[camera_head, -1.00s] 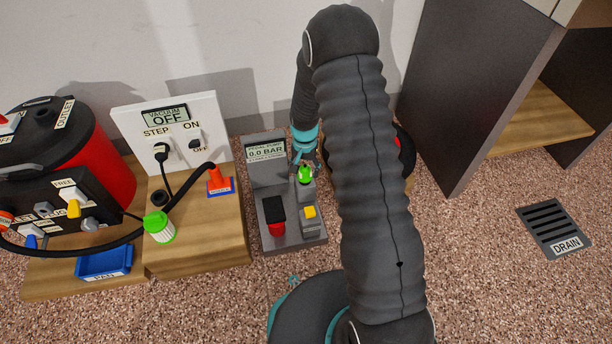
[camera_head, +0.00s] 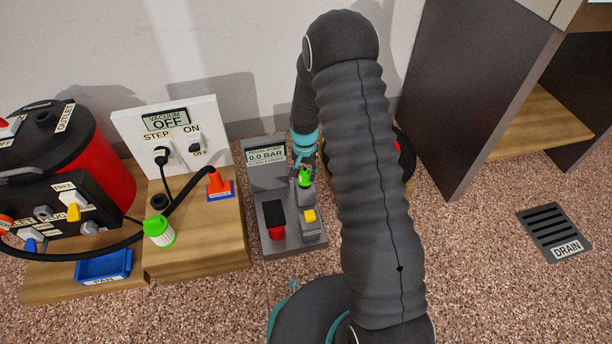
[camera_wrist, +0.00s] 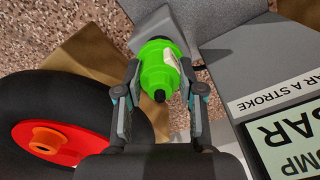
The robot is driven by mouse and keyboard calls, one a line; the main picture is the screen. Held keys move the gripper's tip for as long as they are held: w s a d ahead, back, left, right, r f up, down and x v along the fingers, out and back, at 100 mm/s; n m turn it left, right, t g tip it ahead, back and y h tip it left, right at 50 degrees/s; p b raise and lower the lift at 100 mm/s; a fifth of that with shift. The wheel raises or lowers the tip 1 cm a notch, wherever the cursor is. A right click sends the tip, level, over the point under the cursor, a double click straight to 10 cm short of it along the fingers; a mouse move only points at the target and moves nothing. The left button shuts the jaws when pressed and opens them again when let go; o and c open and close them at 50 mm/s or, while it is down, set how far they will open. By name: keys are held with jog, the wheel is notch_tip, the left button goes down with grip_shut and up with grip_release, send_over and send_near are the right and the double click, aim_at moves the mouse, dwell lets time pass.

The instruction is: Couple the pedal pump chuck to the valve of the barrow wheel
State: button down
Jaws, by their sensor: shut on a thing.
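The green pump chuck (camera_wrist: 159,68) sits between the two fingers of my gripper (camera_wrist: 160,85) in the wrist view, and the fingers are shut on it. A grey block of the pump is just behind the chuck; I cannot tell whether they touch. In the head view the green chuck (camera_head: 304,179) is at the right side of the grey pedal pump (camera_head: 285,235), whose display reads 0.0 BAR. The barrow wheel (camera_wrist: 45,115), a black tyre with a red hub, is at lower left in the wrist view. In the head view my arm mostly hides it. I cannot make out its valve.
Left of the pump are a wooden step with a vacuum panel (camera_head: 165,125), a red vacuum drum (camera_head: 100,160), a black hose and a blue pan (camera_head: 103,266). A dark cabinet (camera_head: 470,90) stands at right. The speckled floor is clear around the drain (camera_head: 553,232).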

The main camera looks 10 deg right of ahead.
aim_at(305, 170)
jog(key=shift+r+p, duration=0.35)
jog(key=shift+r, duration=0.25)
dwell(0.3)
jog(key=shift+r+p, duration=0.75)
jog(key=shift+r, duration=0.55)
jog(key=shift+r, duration=0.4)
notch_tip(305, 170, up, 5)
jog(key=p, duration=0.3)
jog(key=shift+f, duration=0.2)
jog(key=d+r+p, duration=0.1)
jog(key=d+r, duration=0.2)
jog(key=d, duration=0.7)
jog(key=d+r+p, duration=0.2)
jog(key=d+r, duration=0.1)
jog(key=d, duration=0.7)
jog(key=shift+d, duration=0.4)
jog(key=shift+f, duration=0.15)
jog(key=shift+f+b, duration=1.75)
jog(key=shift+f, duration=1)
